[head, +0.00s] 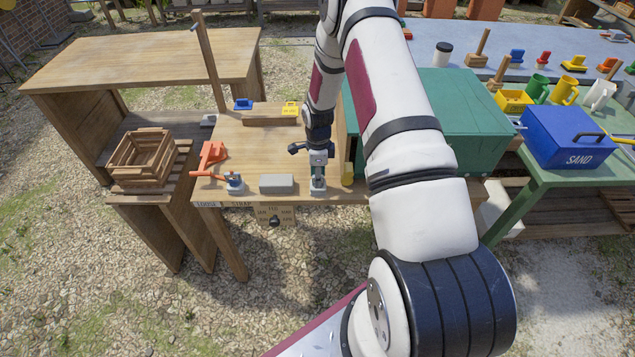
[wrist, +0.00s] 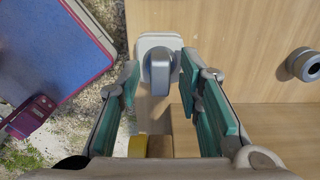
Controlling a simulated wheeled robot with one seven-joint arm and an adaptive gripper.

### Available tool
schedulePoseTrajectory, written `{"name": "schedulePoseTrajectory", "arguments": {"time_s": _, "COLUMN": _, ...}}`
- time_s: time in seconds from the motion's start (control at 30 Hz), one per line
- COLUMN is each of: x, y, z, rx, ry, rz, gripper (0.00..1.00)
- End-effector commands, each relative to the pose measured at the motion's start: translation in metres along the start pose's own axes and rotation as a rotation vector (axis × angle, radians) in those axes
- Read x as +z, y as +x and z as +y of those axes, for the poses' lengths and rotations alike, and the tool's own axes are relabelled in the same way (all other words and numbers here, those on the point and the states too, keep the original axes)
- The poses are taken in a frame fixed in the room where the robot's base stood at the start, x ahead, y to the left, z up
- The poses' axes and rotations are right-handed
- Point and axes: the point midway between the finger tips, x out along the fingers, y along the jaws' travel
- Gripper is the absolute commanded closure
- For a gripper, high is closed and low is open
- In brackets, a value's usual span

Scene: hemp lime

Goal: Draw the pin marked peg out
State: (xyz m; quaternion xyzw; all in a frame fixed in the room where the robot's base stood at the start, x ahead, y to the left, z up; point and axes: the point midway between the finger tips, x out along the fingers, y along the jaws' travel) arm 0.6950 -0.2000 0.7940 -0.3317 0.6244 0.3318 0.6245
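In the wrist view a grey pin with a rounded flat-sided head (wrist: 160,72) stands on a pale square base (wrist: 158,42). The base also shows in the head view at the front edge of the wooden bench (head: 317,190). My gripper (wrist: 158,88) is open, with its teal-padded fingers on either side of the pin head and visible gaps between. In the head view my gripper (head: 318,172) points down over the base and hides most of the pin. I cannot read a mark on the pin.
A grey block (head: 276,184), a blue-and-orange clamp (head: 234,184) and an orange bracket (head: 212,154) lie left of my gripper. A green box (head: 460,110) stands close on the right. A small label board (head: 273,216) hangs on the bench front.

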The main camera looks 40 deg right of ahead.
Motion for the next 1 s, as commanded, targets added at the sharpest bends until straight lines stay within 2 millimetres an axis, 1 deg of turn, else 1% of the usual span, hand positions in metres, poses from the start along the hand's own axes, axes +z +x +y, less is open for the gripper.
{"name": "schedulePoseTrajectory", "arguments": {"time_s": 0.03, "x": 0.0, "y": -0.0001, "z": 0.0, "rx": 0.0, "ry": 0.0, "rz": 0.0, "gripper": 0.68}}
{"name": "schedulePoseTrajectory", "arguments": {"time_s": 0.07, "x": -0.0001, "y": -0.0002, "z": 0.0, "rx": 0.0, "ry": 0.0, "rz": 0.0, "gripper": 0.7}}
{"name": "schedulePoseTrajectory", "arguments": {"time_s": 0.1, "x": -0.0001, "y": -0.0002, "z": 0.0, "rx": 0.0, "ry": 0.0, "rz": 0.0, "gripper": 0.79}}
{"name": "schedulePoseTrajectory", "arguments": {"time_s": 0.2, "x": -0.0001, "y": -0.0003, "z": -0.0001, "rx": 0.0, "ry": 0.0, "rz": 0.0, "gripper": 1.0}}
{"name": "schedulePoseTrajectory", "arguments": {"time_s": 0.53, "x": 0.0, "y": -0.0009, "z": -0.0002, "rx": 0.0, "ry": 0.0, "rz": 0.0, "gripper": 1.0}}
{"name": "schedulePoseTrajectory", "arguments": {"time_s": 1.0, "x": -0.0003, "y": -0.0071, "z": -0.0003, "rx": -0.001, "ry": 0.001, "rz": 0.001, "gripper": 1.0}}
